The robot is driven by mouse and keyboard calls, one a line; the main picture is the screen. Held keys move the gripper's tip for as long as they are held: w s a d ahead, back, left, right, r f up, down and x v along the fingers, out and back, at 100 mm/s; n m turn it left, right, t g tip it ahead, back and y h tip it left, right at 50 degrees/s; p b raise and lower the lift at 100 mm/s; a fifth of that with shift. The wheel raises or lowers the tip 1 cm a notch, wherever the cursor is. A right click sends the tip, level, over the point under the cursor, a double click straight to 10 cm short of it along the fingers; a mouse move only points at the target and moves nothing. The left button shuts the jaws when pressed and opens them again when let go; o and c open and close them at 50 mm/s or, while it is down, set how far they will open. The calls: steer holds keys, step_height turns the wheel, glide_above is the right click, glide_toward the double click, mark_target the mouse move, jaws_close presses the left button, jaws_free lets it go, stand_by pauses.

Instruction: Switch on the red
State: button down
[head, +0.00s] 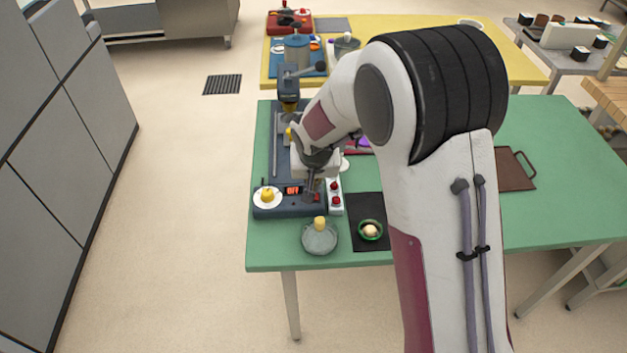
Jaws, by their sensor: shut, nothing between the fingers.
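A dark blue device (283,209) stands near the front left of the green table, with a small red-lit display (292,190) reading OFF. A white strip (337,209) with red round buttons (335,186) lies close along its right side. My gripper (311,199) is shut and empty, pointing down over the right front part of the device, just right of the display and left of the strip. Whether its fingertips touch the device I cannot tell. My arm and gripper hide part of the device and the far end of the strip.
A brown board (514,169) lies right. The table's right half is mostly clear.

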steer(key=shift+f, duration=0.1)
stand_by(0.3)
steer(key=shift+w+f, duration=0.25)
steer(key=shift+s, duration=0.8)
steer(key=shift+r, duration=0.15)
stand_by(0.4)
steer(key=v, duration=1.3)
steer(key=shift+s+r, duration=0.15)
steer(key=shift+r, duration=0.25)
stand_by(0.5)
